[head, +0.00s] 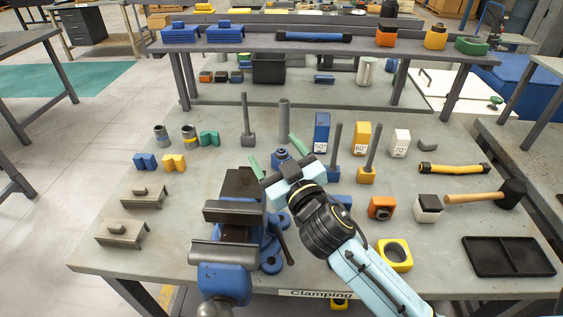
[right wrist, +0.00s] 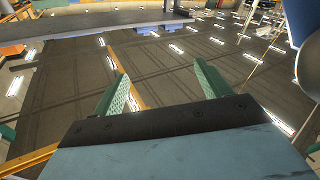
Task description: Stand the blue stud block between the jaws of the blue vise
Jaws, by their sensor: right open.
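The blue stud block (head: 333,174), a blue base with an upright grey post, stands on the bench just right of my right gripper, partly hidden by it. The blue vise (head: 224,279) is at the bench's front edge, left of my right arm. Its jaws (head: 235,214) are apart, and no block shows between them. My right gripper (head: 276,153) is open above the bench, behind and right of the vise. Its green fingers also show in the right wrist view (right wrist: 160,88), with nothing between them. My left gripper is not in view.
A grey stud block (head: 248,139) and a yellow one (head: 367,175) stand nearby. A blue piece with a grey post (head: 284,118) is behind my right gripper. Angle blocks (head: 321,133), a mallet (head: 512,192) and a black tray (head: 510,257) are to the right.

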